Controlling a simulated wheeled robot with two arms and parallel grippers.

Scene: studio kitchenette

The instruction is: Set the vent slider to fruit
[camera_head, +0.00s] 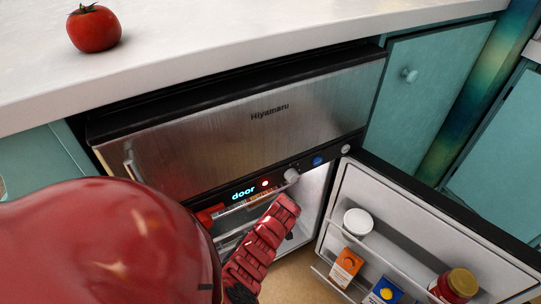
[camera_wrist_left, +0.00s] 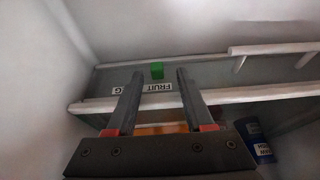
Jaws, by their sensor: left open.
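Part of another label (camera_wrist_left: 119,90) shows to the left, partly hidden by a finger. My left gripper (camera_wrist_left: 159,73) is open, with one finger on each side of the slider in the picture. I cannot tell whether either finger touches it. In the head view, my red left arm reaches into the fridge and the slider is hidden.
The fridge door (camera_head: 385,200) stands open at the right, with jars and cartons on its shelves. A pale rail (camera_wrist_left: 240,95) runs below the labels. A blue can (camera_wrist_left: 254,140) stands lower right. The lit display (camera_head: 243,192) reads "door". A tomato (camera_head: 94,28) rests on the counter.

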